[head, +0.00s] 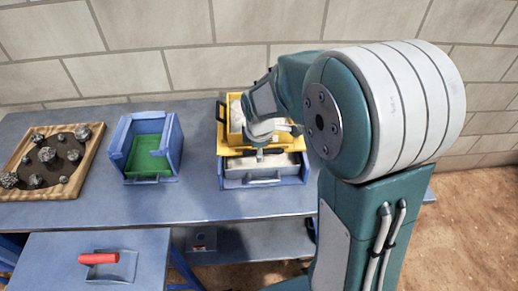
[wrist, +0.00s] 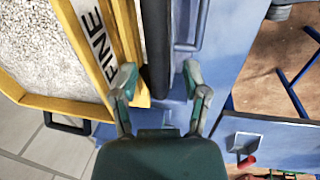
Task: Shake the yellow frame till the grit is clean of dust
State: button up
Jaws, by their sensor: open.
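The yellow frame (head: 220,137) sits at the back of the table, partly hidden behind my arm in the head view. In the wrist view the yellow frame (wrist: 82,52) has a white label reading "FINE" and pale grey grit (wrist: 28,38) inside it. A dark bar (wrist: 155,45) runs along the frame's near side. My gripper (wrist: 158,72) is open, with one finger on each side of the bar's line; whether the fingers touch it cannot be told. How dusty the grit is cannot be told.
A blue-grey drawer (head: 262,183) with pale material stands below the frame's front. A blue bin with a green floor (head: 146,160) and a wooden tray of rocks (head: 80,165) stand left. A red handle (head: 99,258) lies on the nearer surface. Bare tabletop lies between.

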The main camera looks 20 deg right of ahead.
jog(key=shift+d+f, duration=0.1)
jog(key=shift+d, duration=0.95)
jog(key=c, duration=0.4)
grip_shut()
jog(key=shift+a, duration=0.4)
